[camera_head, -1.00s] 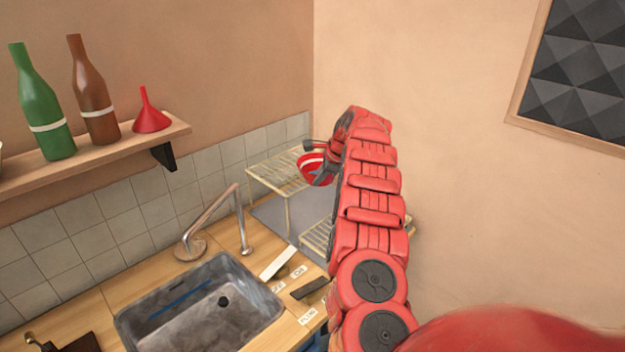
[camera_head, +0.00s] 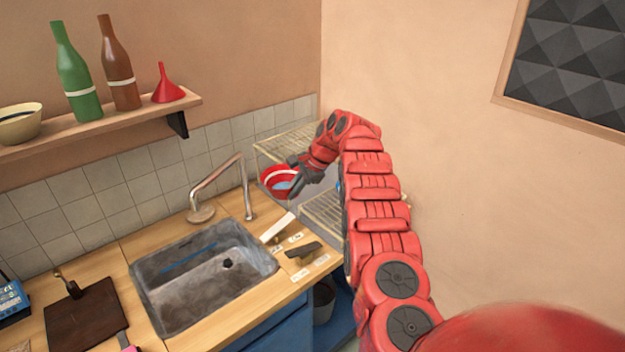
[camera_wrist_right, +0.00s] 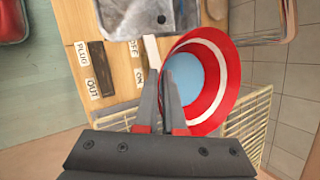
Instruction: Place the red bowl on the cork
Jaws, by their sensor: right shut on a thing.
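The red bowl (camera_head: 266,181) with a white band and pale blue inside is held in the air by my right gripper (camera_head: 296,185), left of the arm and in front of the wire rack. In the right wrist view, the bowl (camera_wrist_right: 228,80) is tilted with its opening partly facing the camera. The right gripper's fingers (camera_wrist_right: 162,95) are shut on the bowl's near side. I cannot make out a cork in either view. My left gripper is not in view.
A wire rack (camera_head: 285,140) stands in the corner. A sink (camera_head: 205,285) with a bent faucet (camera_head: 218,182) is set in the wooden counter. A dark block (camera_head: 303,250) and a white strip (camera_head: 277,228) lie beside labels. A shelf (camera_head: 100,125) holds bottles and a funnel.

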